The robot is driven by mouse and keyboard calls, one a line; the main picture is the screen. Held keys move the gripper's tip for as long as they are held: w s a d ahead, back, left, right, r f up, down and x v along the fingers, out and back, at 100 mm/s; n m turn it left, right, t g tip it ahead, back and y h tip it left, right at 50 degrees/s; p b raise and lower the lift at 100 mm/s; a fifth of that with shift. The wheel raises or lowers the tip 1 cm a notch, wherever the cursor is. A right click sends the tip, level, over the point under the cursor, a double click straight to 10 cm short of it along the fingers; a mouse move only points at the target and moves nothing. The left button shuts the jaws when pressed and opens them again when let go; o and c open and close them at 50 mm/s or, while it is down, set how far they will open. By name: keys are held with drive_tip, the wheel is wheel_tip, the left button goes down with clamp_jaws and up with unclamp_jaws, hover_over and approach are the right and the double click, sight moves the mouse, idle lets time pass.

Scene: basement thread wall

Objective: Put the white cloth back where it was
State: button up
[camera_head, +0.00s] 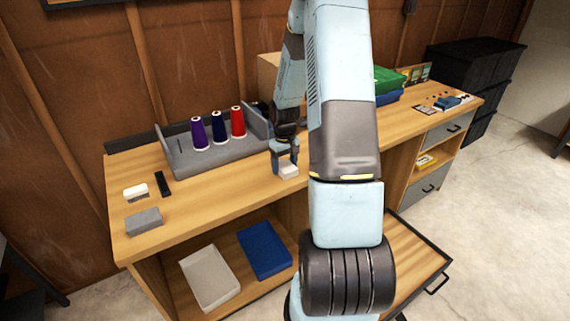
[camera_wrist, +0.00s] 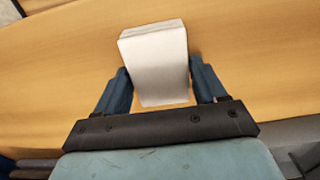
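The white cloth (camera_head: 289,172) is a small folded block, low over the bench top at the middle of its front part. My gripper (camera_head: 286,165) points down at it with one finger on each side. In the wrist view the cloth (camera_wrist: 156,65) fills the space between the two blue fingertips (camera_wrist: 159,72), which look shut on its sides. I cannot tell whether its underside touches the wood.
A grey rack (camera_head: 205,160) holds purple, navy and red thread spools behind and left of my gripper. A white-topped item (camera_head: 135,192), black bar (camera_head: 163,184) and grey block (camera_head: 144,221) lie left. White (camera_head: 210,278) and blue (camera_head: 265,250) trays sit below.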

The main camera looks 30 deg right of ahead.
sight(285, 164)
drive_tip(key=shift+o, duration=1.4)
wheel_tip(285, 164, up, 12)
drive_tip(key=s+a+r+t, duration=0.1)
drive_tip(key=s+a+r, duration=0.2)
drive_tip(key=r, duration=0.2)
drive_tip(key=s+a+r+h, duration=0.1)
drive_tip(key=s+a+r, duration=0.25)
drive_tip(key=r, duration=0.25)
drive_tip(key=s+a+r+t, duration=0.1)
drive_tip(key=s+a+r, duration=0.1)
drive_tip(key=a+r, duration=0.25)
drive_tip(key=s+a+r+t, duration=0.1)
drive_tip(key=s+a+r, duration=0.2)
drive_tip(key=s, duration=0.6)
drive_tip(key=s+a+r+t+y, duration=0.1)
drive_tip(key=s+a+r, duration=0.3)
drive_tip(key=s, duration=0.4)
drive_tip(key=shift+s+r+t, duration=0.4)
drive_tip(key=shift+r+t, duration=0.35)
drive_tip(key=shift+t, duration=0.05)
